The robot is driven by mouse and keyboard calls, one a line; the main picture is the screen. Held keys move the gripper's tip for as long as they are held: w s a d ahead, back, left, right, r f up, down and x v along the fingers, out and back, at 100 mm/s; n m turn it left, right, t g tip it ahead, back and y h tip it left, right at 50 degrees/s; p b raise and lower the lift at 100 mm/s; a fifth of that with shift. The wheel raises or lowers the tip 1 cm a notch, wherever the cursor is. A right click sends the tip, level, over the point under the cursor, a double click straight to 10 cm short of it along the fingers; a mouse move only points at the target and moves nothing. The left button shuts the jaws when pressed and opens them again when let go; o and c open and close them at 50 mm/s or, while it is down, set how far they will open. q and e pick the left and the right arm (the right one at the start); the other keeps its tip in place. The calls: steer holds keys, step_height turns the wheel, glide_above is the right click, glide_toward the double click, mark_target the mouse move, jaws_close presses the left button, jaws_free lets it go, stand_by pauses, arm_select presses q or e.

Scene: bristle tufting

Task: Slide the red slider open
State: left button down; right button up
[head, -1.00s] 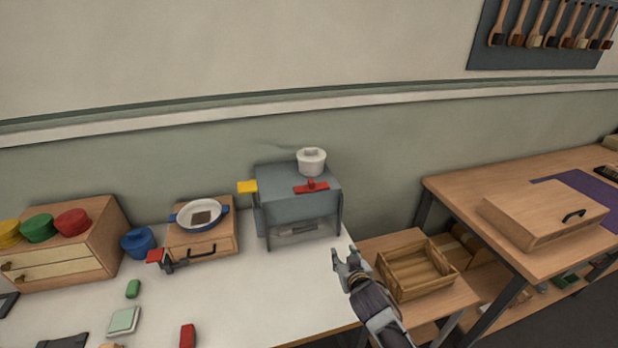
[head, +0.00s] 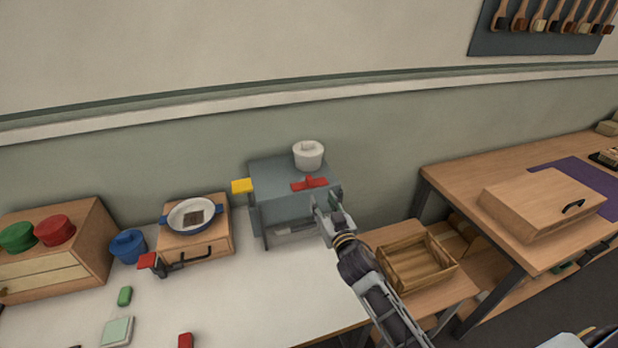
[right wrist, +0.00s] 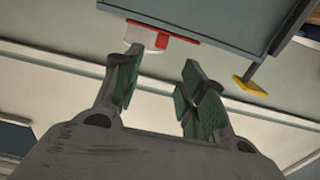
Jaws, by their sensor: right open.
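The red slider (head: 309,184) is a flat red bar with a raised knob on top of the grey-blue machine (head: 280,172), near its front right edge. My right gripper (head: 327,203) is open and empty in the head view, just in front of and to the right of the slider, apart from it. In the right wrist view the picture is turned over. There the slider (right wrist: 162,39) shows beyond the gap between my open fingers (right wrist: 160,72), under the machine's edge (right wrist: 225,22). My left gripper is not in view.
A wooden crate (head: 415,262) is beside my right forearm. A blue-handled pan (head: 192,215) sits on a wooden box to the left.

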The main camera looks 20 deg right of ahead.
mark_target(311, 180)
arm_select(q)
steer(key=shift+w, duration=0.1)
arm_select(e)
steer(key=shift+w, duration=0.2)
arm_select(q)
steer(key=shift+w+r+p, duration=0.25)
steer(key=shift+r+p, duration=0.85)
arm_select(e)
steer(key=shift+w+a, duration=0.2)
steer(key=shift+w, duration=6.5)
jaws_close()
